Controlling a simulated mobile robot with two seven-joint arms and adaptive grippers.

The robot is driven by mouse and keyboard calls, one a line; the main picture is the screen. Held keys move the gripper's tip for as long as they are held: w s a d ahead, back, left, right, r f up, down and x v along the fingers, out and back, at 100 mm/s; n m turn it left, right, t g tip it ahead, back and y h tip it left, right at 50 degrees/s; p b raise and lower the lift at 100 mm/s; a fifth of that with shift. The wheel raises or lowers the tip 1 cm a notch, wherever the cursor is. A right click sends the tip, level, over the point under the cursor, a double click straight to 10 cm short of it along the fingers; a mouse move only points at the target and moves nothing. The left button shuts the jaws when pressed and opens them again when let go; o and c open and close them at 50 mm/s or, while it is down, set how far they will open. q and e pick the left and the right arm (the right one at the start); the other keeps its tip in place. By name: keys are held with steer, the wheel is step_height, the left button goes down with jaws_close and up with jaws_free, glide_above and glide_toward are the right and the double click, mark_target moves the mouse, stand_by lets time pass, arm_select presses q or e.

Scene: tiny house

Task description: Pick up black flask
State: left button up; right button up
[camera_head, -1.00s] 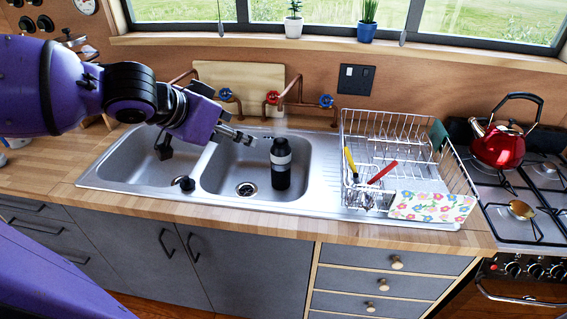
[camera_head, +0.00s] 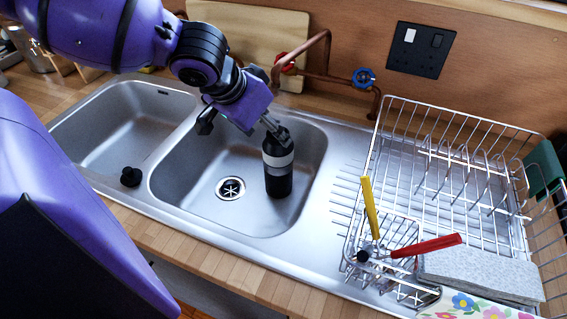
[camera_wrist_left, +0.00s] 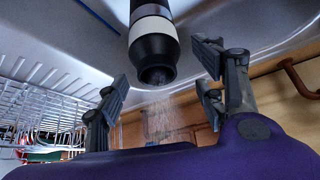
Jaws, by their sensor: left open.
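The black flask (camera_head: 279,178) with a pale grey band stands upright in the right sink basin (camera_head: 215,165), right of its drain. My left gripper (camera_head: 273,127) is at the flask's top in the head view, and its tips partly overlap the top. In the left wrist view, the flask (camera_wrist_left: 152,50) shows its dark neck end between the two spread fingers of my open left gripper (camera_wrist_left: 165,75). Clear space shows on both sides of the neck there, so it is not gripped. My right gripper is not in view.
A wire dish rack (camera_head: 470,150) stands right of the basin, with a yellow-handled utensil (camera_head: 369,207) and a red-handled one (camera_head: 426,246). Copper pipes with a red tap (camera_head: 285,62) and a blue tap (camera_head: 364,77) run behind.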

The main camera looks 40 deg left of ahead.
mark_target(276, 142)
arm_select(q)
steer(key=b+x, duration=0.1)
steer(key=x, duration=0.1)
steer(key=b+x, duration=0.2)
steer(key=x, duration=0.1)
steer(key=shift+s+d+f, duration=0.2)
steer(key=shift+s+f, duration=0.1)
steer(key=shift+s, duration=0.05)
steer(key=shift+w+f+b, duration=0.15)
steer(key=shift+f+b, duration=0.05)
steer(key=shift+b, duration=0.2)
steer(key=shift+w, duration=0.1)
steer(key=shift+r, duration=0.1)
steer(key=c, duration=1)
jaws_close()
steer(key=shift+w, duration=0.1)
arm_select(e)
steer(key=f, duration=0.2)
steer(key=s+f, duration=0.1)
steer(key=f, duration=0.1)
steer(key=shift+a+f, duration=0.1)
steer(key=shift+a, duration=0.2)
